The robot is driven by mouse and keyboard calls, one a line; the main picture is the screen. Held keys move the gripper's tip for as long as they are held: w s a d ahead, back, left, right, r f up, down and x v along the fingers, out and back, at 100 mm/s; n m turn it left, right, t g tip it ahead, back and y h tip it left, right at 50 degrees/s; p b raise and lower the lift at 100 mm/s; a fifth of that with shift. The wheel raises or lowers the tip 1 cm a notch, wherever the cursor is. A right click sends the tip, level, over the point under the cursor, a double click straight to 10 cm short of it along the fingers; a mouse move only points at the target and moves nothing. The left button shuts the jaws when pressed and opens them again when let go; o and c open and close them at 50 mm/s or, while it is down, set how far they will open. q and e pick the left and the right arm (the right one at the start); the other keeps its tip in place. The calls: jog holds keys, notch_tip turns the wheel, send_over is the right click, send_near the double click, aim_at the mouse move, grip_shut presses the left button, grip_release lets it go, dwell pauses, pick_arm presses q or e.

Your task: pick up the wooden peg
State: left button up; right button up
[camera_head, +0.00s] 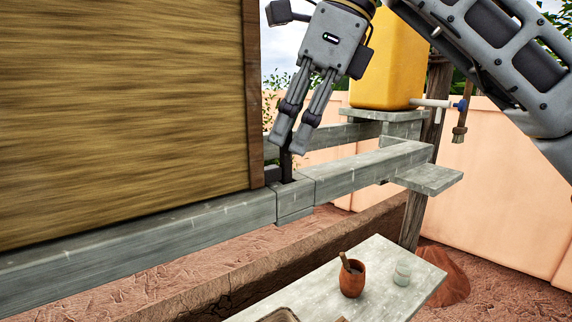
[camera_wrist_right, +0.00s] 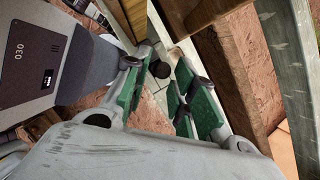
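The wooden peg (camera_head: 286,164) looks dark and stands upright at the grey beam joint beside the large panel. My right gripper (camera_head: 289,145) comes down over it from above, with its two fingers apart and the peg's upper part between or just behind the fingertips. In the right wrist view, a dark round end (camera_wrist_right: 160,69), seemingly the peg's top, shows between the green-padded fingers of the right gripper (camera_wrist_right: 163,72). The fingers stand apart there; whether either pad touches the peg is unclear. My left gripper is not in view.
A large wood-grained panel (camera_head: 120,110) stands close left of the gripper. Grey beams (camera_head: 360,170) run beneath it. A yellow container (camera_head: 388,60) stands behind.

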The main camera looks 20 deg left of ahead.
aim_at(285, 156)
jog(key=shift+x, duration=1.1)
jog(key=c, duration=0.5)
